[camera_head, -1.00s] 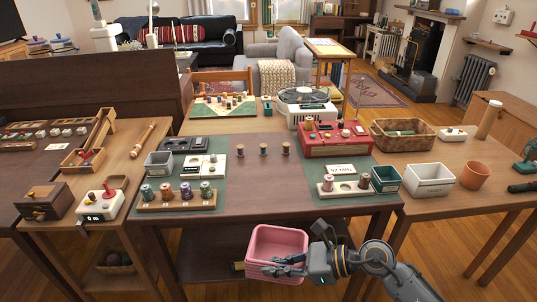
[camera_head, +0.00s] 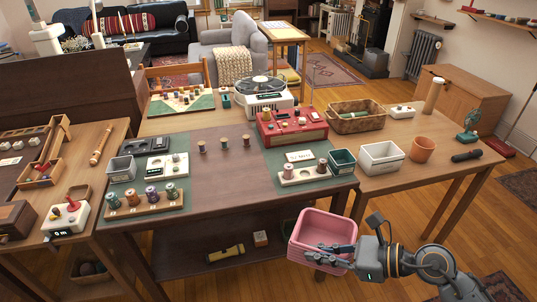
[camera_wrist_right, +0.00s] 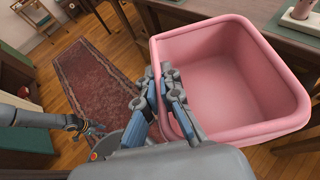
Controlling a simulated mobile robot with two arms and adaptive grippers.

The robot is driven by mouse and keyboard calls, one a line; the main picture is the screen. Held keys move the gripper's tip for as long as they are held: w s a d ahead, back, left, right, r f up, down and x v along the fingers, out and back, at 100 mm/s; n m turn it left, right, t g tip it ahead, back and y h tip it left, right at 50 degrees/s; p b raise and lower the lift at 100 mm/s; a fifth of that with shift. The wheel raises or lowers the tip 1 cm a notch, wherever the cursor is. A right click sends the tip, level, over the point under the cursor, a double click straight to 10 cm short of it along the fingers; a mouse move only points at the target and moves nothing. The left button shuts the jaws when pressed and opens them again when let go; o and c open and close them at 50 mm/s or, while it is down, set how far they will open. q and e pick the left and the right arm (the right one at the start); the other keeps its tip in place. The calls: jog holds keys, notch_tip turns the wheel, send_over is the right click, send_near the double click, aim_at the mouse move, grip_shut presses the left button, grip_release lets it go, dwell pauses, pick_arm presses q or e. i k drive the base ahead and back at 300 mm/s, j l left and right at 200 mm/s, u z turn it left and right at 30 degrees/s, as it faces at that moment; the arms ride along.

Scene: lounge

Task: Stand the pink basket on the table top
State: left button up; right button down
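The pink basket (camera_head: 318,229) is upright and looks empty, held in front of the table's front right corner and below the table top (camera_head: 228,178). My right gripper (camera_head: 336,252) is shut on the basket's near wall. In the right wrist view the basket (camera_wrist_right: 225,75) fills the right side, and the fingers of my right gripper (camera_wrist_right: 170,98) pinch its rim, one inside and one outside. The basket's underside is hidden.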

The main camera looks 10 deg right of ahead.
aim_at(230, 179)
jog(key=i+j+z, duration=0.2)
jog(key=j, duration=0.2)
jog(key=i+j+z, duration=0.2)
jog(key=j, duration=0.25)
jog(key=j+z, duration=0.2)
jog(key=j, duration=0.25)
jog(key=i+j+z, duration=0.2)
jog(key=j, duration=0.3)
jog(key=j+z, duration=0.15)
jog(key=j, duration=0.85)
jog(key=i+j, duration=0.15)
jog(key=j, duration=0.35)
